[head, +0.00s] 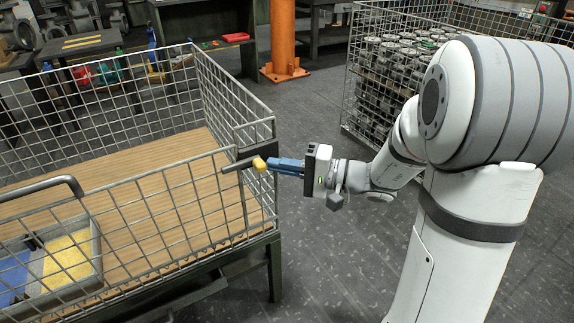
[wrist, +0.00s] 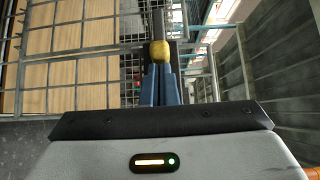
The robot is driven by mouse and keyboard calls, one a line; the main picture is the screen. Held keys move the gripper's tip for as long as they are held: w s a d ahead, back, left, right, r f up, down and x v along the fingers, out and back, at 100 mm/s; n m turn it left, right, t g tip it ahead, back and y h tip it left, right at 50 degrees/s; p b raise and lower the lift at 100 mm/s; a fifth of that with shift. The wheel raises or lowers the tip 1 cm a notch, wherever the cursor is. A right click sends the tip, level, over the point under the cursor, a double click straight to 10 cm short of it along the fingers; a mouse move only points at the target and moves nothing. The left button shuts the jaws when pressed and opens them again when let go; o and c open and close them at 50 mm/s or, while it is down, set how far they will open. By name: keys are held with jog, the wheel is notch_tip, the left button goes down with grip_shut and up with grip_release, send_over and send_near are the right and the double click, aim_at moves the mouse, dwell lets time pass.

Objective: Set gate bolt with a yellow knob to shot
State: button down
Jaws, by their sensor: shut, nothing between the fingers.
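The gate bolt's yellow knob (head: 259,164) stands out at the top of the wire cage's near right corner, on a dark bolt rod (head: 239,165). In the wrist view the yellow knob (wrist: 160,53) is straight ahead at the fingertips, with the dark rod (wrist: 158,22) beyond it. My gripper (head: 276,165) comes in from the right with its blue fingers shut and their tips at the knob. In the wrist view the blue fingers (wrist: 160,75) are together, with nothing seen between them. I cannot tell whether the tips touch the knob.
The wire cage (head: 200,190) has a wooden floor and stands on a dark frame. Inside it, at the near left, is a grey tray (head: 97,250) with blue and yellow compartments. A second cage (head: 347,100) holds castings behind my arm. An orange post (head: 283,40) stands behind. Floor between is clear.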

jog(key=shift+s+a, duration=0.1)
jog(key=shift+a, duration=0.05)
jog(key=w+d+p+v, duration=0.1)
jog(key=w+v, duration=0.2)
jog(key=v, duration=1)
